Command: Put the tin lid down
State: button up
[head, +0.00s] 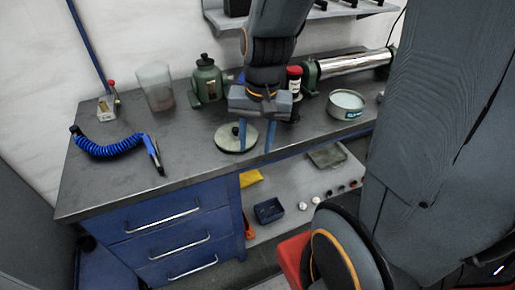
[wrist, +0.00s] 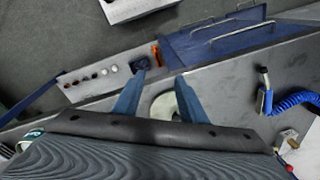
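The tin lid (head: 227,142) is a pale round disc with a dark knob. It appears to lie flat on the workbench near its front edge in the head view. My gripper (head: 256,149) points down over the bench, with its two blue fingers apart. In the head view the left finger overlaps the lid beside the knob. In the wrist view the lid (wrist: 162,104) shows partly between the fingers of my gripper (wrist: 162,78), partly hidden by the right finger. Whether a finger touches it I cannot tell. The open tin (head: 346,112) stands further right on the bench.
A lower shelf (head: 295,190) holds small items.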

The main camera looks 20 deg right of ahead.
jog(key=n, duration=0.1)
jog(key=s+n, duration=0.1)
jog(key=n, duration=0.1)
jog(key=s+f+n, duration=0.1)
jog(key=n, duration=0.1)
jog(key=shift+s+a+h, duration=0.15)
jog(key=shift+a+h, duration=0.05)
jog(key=shift+h, duration=0.1)
jog(key=shift+d, duration=0.1)
jog(key=shift+c, duration=0.9)
